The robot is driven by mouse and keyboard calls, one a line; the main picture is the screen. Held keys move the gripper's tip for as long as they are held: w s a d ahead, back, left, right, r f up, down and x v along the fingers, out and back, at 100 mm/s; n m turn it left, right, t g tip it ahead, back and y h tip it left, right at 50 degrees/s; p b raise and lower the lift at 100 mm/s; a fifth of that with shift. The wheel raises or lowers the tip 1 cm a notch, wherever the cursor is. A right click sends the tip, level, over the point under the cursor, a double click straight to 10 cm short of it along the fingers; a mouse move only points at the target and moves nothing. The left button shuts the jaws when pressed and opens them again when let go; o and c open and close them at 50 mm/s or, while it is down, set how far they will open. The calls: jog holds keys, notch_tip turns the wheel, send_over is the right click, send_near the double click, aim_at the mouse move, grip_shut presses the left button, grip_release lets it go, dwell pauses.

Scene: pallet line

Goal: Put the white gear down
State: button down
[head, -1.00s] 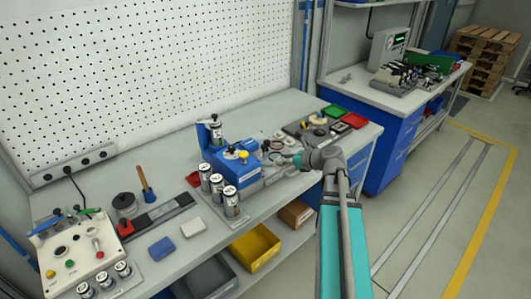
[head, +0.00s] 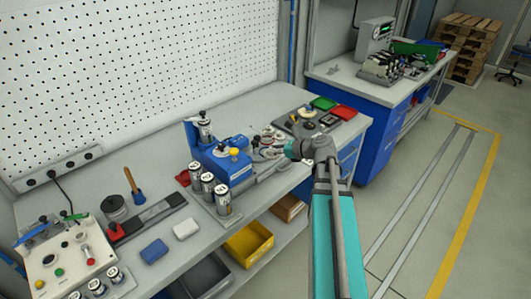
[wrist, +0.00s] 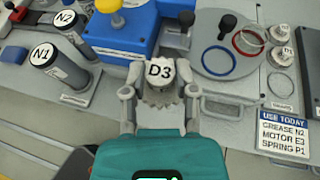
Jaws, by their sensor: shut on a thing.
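The white gear (wrist: 160,84), toothed and marked D3 on its top, is between the two fingers of my gripper (wrist: 160,106) in the wrist view. The fingers are shut on its sides. The gear looks upright, over the front part of the bench just in front of the blue machine (wrist: 118,22). I cannot tell whether its underside touches anything. In the head view my gripper (head: 290,150) is right of the blue machine (head: 222,160), and I cannot make out the gear there.
Canisters N1 (wrist: 50,60) and N2 (wrist: 70,25) stand left of the gripper. To the right are a round grey plate (wrist: 215,80) with a blue ring, a red ring (wrist: 248,41), small white parts (wrist: 280,55) and a "USE TODAY" sign (wrist: 284,134). The head view shows a yellow bin (head: 249,244) below the bench.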

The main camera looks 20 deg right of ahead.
jog(key=d+r+p, duration=0.3)
jog(key=d, duration=0.3)
jog(key=shift+s+r, duration=0.4)
jog(key=shift+s, duration=0.05)
jog(key=w+f+b, duration=0.3)
jog(key=w, duration=0.1)
jog(key=w+a+f+b, duration=0.1)
jog(key=w+f+b, duration=0.1)
jog(key=w+f, duration=0.1)
jog(key=w+f+b, duration=0.3)
jog(key=w, duration=0.3)
jog(key=shift+a+b, duration=0.3)
jog(key=shift+w+f, duration=0.1)
